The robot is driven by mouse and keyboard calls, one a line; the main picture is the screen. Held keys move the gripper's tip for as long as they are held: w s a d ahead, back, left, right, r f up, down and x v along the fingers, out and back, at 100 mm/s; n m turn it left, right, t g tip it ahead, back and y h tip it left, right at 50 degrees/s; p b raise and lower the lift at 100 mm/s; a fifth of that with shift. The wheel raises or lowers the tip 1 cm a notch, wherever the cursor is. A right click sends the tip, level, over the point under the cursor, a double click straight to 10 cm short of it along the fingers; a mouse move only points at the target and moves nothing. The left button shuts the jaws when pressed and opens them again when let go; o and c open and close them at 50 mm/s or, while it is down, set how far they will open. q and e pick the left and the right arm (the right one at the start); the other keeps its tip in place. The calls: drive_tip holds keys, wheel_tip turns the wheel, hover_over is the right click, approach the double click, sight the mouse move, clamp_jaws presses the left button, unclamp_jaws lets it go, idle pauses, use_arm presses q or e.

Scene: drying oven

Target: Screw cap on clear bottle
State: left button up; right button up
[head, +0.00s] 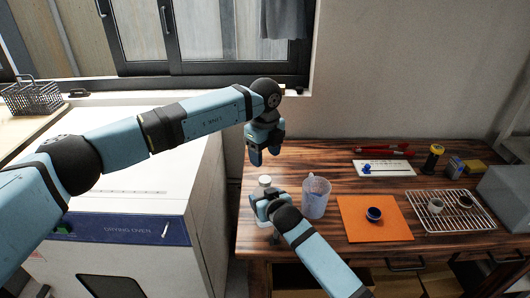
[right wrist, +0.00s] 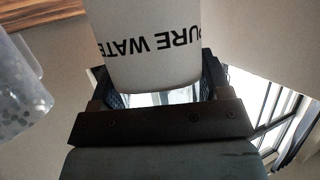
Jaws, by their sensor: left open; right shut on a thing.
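A bottle (head: 265,181) with a white top stands near the table's left edge; its lower part is hidden by my right gripper (head: 268,207). In the right wrist view, the bottle (right wrist: 145,45) has a white label reading "PURE WATE" and sits between the fingers of my right gripper (right wrist: 163,90), which is shut on it. My left gripper (head: 264,155) is open and empty, fingers pointing down, just above the bottle's top and apart from it. I cannot tell whether the white top is a separate cap seated on the neck.
A clear beaker (head: 316,197) stands close to the right of the bottle. An orange mat (head: 352,229) with a dark blue bowl (head: 374,214), a wire rack (head: 467,226) and a white tray (head: 397,169) lie further right. The drying oven (head: 120,229) stands left of the table.

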sight(265, 179)
use_arm(q)
wheel_tip(265, 179, down, 8)
drive_tip(key=shift+r, duration=0.1)
idle(0.4)
drive_tip(key=c, duration=1)
drive_tip(key=shift+o, duration=0.2)
drive_tip(key=m, duration=0.6)
drive_tip(key=shift+m, duration=0.3)
drive_tip(key=o, duration=1)
